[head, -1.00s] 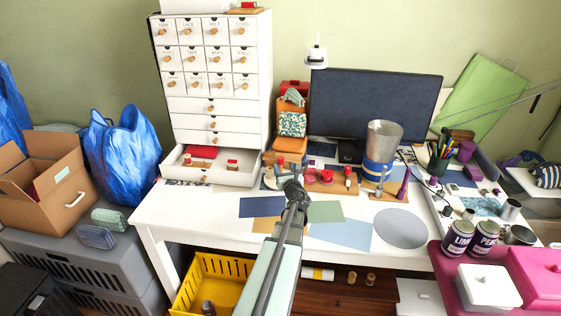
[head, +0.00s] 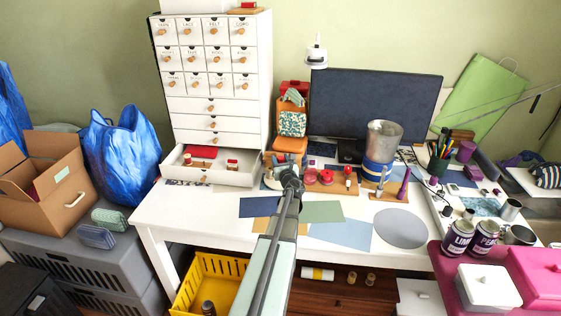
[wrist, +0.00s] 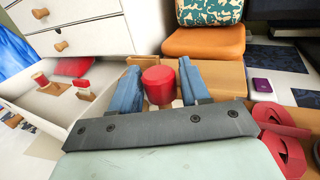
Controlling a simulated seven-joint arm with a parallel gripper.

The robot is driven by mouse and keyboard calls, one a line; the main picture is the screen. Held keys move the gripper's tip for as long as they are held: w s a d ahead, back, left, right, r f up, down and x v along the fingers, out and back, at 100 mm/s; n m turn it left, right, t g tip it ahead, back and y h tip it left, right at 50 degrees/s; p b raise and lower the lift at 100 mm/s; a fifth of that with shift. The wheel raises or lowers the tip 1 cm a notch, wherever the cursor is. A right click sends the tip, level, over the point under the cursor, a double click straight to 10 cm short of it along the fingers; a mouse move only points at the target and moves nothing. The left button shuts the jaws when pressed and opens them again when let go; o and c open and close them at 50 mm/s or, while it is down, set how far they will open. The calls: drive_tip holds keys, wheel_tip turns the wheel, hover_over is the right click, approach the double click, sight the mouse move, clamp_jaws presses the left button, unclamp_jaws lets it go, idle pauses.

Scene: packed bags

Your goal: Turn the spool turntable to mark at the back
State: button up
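My gripper (head: 289,178) is over the back of the white desk, in front of the orange chair-shaped stand. In the wrist view its two blue fingers (wrist: 159,85) are apart, with a red spool (wrist: 158,86) between them. I cannot tell whether either finger touches it. In the head view a pale round edge, seemingly of the spool turntable (head: 270,182), shows just left of my gripper. My arm hides most of it, and I cannot make out its mark.
An open white drawer (head: 208,172) stands close on the left. The orange stand (wrist: 205,43) is just behind. Red parts (wrist: 278,135) lie close on the right, and a metal cup (head: 384,140) stands beyond. Flat sheets (head: 340,236) cover the front of the desk.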

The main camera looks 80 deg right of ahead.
clamp_jaws()
drive_tip(key=shift+d+n+t, duration=0.1)
drive_tip(key=shift+n+t, duration=0.2)
drive_tip(key=shift+t+y, duration=0.3)
drive_tip(key=shift+t, duration=0.1)
drive_tip(key=shift+n+t, duration=0.4)
drive_tip(key=shift+n, duration=0.1)
drive_tip(key=shift+o, duration=1.4)
unclamp_jaws()
drive_tip(key=v, duration=1.4)
drive_tip(key=shift+r, duration=0.2)
